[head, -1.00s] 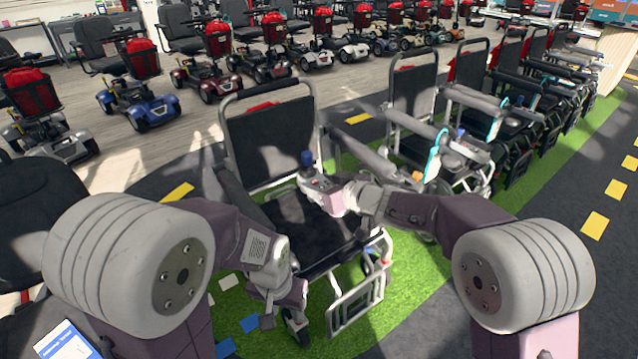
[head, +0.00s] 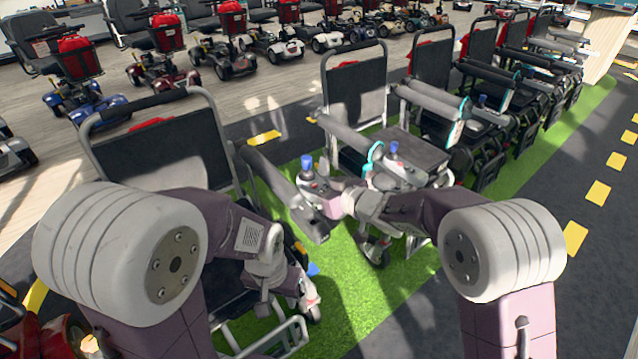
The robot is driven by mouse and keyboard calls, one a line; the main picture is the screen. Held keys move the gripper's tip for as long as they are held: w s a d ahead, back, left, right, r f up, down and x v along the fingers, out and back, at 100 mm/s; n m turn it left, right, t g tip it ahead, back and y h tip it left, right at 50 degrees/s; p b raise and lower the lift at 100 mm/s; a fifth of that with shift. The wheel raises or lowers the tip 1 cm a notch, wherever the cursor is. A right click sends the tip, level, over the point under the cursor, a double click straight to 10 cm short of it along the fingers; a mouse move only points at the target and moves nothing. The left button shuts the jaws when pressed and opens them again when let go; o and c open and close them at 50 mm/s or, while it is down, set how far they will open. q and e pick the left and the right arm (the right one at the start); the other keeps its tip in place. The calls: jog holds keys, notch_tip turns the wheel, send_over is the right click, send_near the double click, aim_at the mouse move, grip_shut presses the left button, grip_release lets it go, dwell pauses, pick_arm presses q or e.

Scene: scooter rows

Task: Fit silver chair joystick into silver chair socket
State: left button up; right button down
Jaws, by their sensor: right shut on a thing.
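The silver chair (head: 160,155), a black wheelchair with a silver frame, stands at the near left, partly hidden by my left arm. My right gripper (head: 328,200) is shut on the silver chair joystick (head: 307,183), a grey control box with a blue knob on top, held upright. The joystick overlaps the front part of the chair's right-hand armrest (head: 272,182) in the head view; I cannot tell whether they touch. The socket cannot be made out there. My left gripper (head: 285,305) hangs low before the chair's seat, fingers apart and empty.
A second wheelchair (head: 355,92) with its own blue-knobbed joystick (head: 393,152) stands close to the right of my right gripper. More wheelchairs continue in a row behind it. Green turf (head: 350,310) is clear in front. Mobility scooters (head: 225,55) line the back.

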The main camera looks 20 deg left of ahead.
jog(key=shift+s+a+r, duration=0.2)
jog(key=shift+s+a, duration=0.05)
jog(key=shift+w+d+f+b, duration=0.15)
jog(key=shift+f+b, duration=0.3)
jog(key=shift+b, duration=0.05)
notch_tip(320, 180, down, 5)
jog(key=b, duration=0.5)
jog(key=shift+r, duration=0.15)
jog(key=p, duration=0.5)
jog(key=shift+r, duration=0.3)
jog(key=shift+f+p, duration=0.15)
jog(key=shift+p, duration=0.15)
jog(key=shift+f, duration=0.3)
jog(key=shift+f, duration=0.25)
